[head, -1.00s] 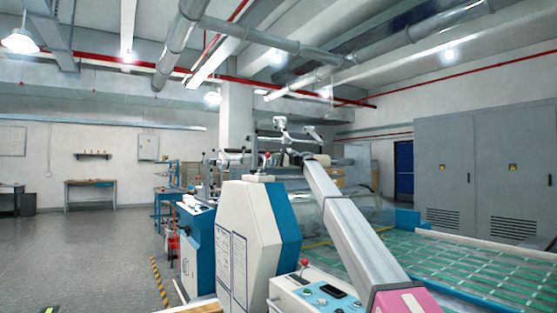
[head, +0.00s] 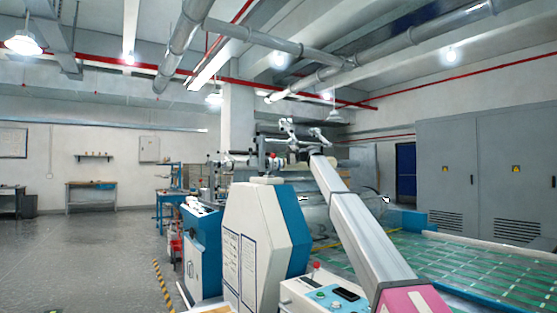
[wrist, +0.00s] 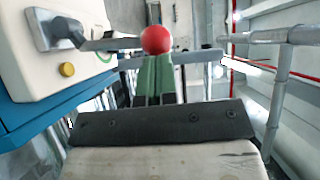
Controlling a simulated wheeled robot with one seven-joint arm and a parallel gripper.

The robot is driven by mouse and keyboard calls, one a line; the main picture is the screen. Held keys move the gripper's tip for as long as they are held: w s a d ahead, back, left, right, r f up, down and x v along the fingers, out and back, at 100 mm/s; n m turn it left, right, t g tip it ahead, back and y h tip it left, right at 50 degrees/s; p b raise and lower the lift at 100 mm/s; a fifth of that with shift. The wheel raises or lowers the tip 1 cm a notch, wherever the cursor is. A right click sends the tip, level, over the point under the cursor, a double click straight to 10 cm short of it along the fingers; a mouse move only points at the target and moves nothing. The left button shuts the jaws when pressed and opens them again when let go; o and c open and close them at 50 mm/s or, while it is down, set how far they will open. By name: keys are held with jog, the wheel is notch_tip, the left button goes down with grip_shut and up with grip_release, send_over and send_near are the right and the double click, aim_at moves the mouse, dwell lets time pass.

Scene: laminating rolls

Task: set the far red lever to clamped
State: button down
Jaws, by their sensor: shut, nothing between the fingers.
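The far red lever shows in the wrist view as a red ball knob (wrist: 156,39) on a grey arm, which comes from a metal bracket on a cream-and-blue housing. In the head view a small red spot at the top of the machine (head: 273,156) looks like the same knob. My gripper (wrist: 155,60) is shut and empty, its green fingers side by side, with their tips at the knob's lower edge in the picture. I cannot tell if they touch it. In the head view the fingers are too small to make out.
A nearer red-topped lever (head: 316,266) stands on the control box. The cream-and-blue machine housing (head: 262,240) stands left of my arm. A green-marked bed (head: 480,270) and grey cabinets (head: 490,180) lie to the right. The floor at left (head: 90,255) is open.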

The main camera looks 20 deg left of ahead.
jog(key=s+a+n+t+h, duration=0.2)
jog(key=s+a+n+h, duration=0.3)
jog(key=s+a+n, duration=0.2)
jog(key=shift+s+r+h, duration=0.3)
jog(key=shift+s+r, duration=0.05)
jog(key=shift+s, duration=0.4)
jog(key=shift+a, duration=0.15)
dwell(0.3)
jog(key=w+r+v, duration=0.1)
jog(key=r+v, duration=0.1)
jog(key=v, duration=1.1)
jog(key=shift+w+a+r, duration=0.15)
jog(key=shift+w+a, duration=0.15)
jog(key=shift+a, duration=0.1)
